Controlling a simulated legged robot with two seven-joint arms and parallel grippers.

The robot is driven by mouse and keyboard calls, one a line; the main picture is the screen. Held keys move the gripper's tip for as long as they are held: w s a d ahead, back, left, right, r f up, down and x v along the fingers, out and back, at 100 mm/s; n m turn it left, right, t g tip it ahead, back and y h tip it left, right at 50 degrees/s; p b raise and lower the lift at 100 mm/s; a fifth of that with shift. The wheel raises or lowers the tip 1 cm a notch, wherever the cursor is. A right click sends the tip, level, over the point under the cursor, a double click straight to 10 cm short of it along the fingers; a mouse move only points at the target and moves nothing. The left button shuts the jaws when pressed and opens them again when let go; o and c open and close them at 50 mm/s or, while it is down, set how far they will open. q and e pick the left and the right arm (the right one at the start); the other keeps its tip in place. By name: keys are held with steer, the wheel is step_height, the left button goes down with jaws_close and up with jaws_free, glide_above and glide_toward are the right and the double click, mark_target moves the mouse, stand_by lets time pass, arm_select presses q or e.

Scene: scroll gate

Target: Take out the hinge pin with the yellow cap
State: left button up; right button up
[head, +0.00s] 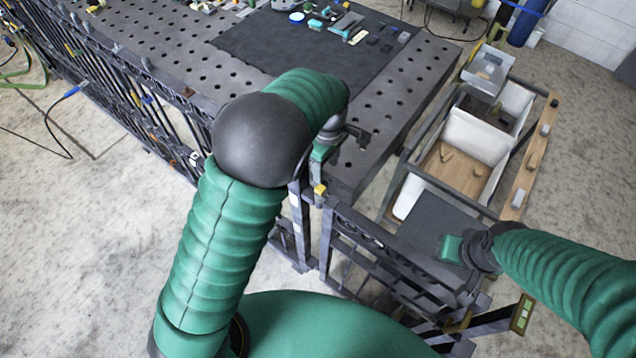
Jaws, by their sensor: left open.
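The yellow cap (320,190) of the hinge pin sits at the top of a post by the near corner of the metal table. The pin below the cap is hidden. The dark metal gate (362,237) stands right beside it and runs toward the lower right. My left gripper (345,138) is open, just above and slightly beyond the yellow cap, apart from it in the picture; my own wrist partly hides it. My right gripper (456,249) is over the gate's right part, and its fingers cannot be made out.
The perforated metal table (400,125) has a dark mat (290,50) with several small parts at the back. A wooden-edged cart (515,195) with white bins stands right of the table. Open concrete floor (80,240) lies to the left.

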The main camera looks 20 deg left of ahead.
arm_select(q)
steer(key=p, duration=0.1)
glide_above(319, 188)
steer(key=f, duration=0.4)
steer(key=w+f, duration=0.1)
steer(key=f, duration=0.2)
steer(key=shift+d, duration=0.4)
steer(key=shift+s+a+f+p, duration=0.25)
steer(key=shift+a+f+p, duration=0.1)
steer(key=shift+f+p, duration=0.3)
steer(key=shift+s+a+f+p, duration=0.3)
steer(key=shift+f+p, duration=0.2)
steer(key=shift+p, duration=0.1)
step_height(319, 188, down, 2)
steer(key=shift+s+d+f, duration=0.1)
steer(key=shift+s+d, duration=0.05)
steer(key=shift+d+f, duration=0.2)
steer(key=shift+d, duration=0.15)
steer(key=shift+w+d, duration=0.15)
steer(key=shift+w, duration=0.1)
steer(key=shift+c, duration=1.9)
steer(key=c, duration=0.5)
steer(key=shift+a, duration=0.4)
jaws_close()
arm_select(e)
steer(key=r, duration=0.2)
steer(key=w+r, duration=0.1)
steer(key=shift+a+r, duration=0.25)
steer(key=shift+r, duration=0.15)
